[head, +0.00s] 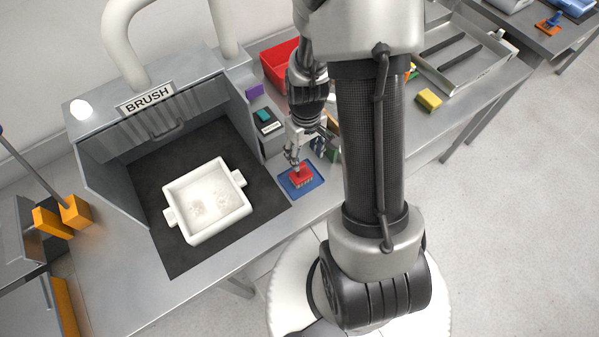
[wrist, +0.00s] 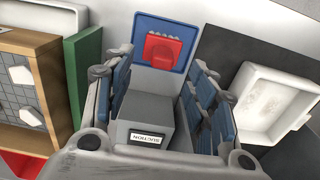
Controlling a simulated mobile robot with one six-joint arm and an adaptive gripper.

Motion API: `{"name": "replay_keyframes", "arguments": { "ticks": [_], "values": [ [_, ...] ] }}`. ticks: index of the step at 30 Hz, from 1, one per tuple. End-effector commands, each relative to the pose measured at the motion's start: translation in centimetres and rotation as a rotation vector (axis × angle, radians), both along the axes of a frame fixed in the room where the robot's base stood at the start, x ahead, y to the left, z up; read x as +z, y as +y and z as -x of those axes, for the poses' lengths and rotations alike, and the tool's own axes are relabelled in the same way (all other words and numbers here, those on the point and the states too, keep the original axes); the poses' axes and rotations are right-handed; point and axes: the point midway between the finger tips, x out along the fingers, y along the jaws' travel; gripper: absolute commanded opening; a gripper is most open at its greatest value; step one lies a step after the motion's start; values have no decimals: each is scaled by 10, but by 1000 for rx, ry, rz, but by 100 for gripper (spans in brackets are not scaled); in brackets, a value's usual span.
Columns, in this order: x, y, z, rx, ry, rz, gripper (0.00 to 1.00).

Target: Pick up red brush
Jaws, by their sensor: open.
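The red brush (head: 303,182) lies on a blue mat (head: 287,189) at the bench's front edge, right of the booth. The wrist view shows the brush (wrist: 162,48) with pale bristles along its edge, on the blue mat (wrist: 145,28). My gripper (head: 291,158) points down close over the brush in the head view. In the wrist view my gripper's two fingers (wrist: 153,72) are spread, with the brush showing ahead between the tips. Nothing is held. The exact height of the tips above the brush is hard to tell.
A grey box labelled SUCTION (wrist: 147,122) shows between the fingers. A white two-handled dish (head: 180,213) stands in the BRUSH booth at left. A green block (wrist: 86,75) and wood-framed piece (wrist: 48,85) are left in the wrist view. A red bin (head: 278,63) stands behind.

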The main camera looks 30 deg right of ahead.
Motion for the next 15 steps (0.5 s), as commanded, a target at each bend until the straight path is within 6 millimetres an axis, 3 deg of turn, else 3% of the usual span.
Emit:
{"name": "replay_keyframes", "arguments": {
  "ticks": [3,15],
  "values": [
    [-26,1,1,0,3,-1,52],
    [-63,4,-5,1,2,-1,52]
  ]
}}
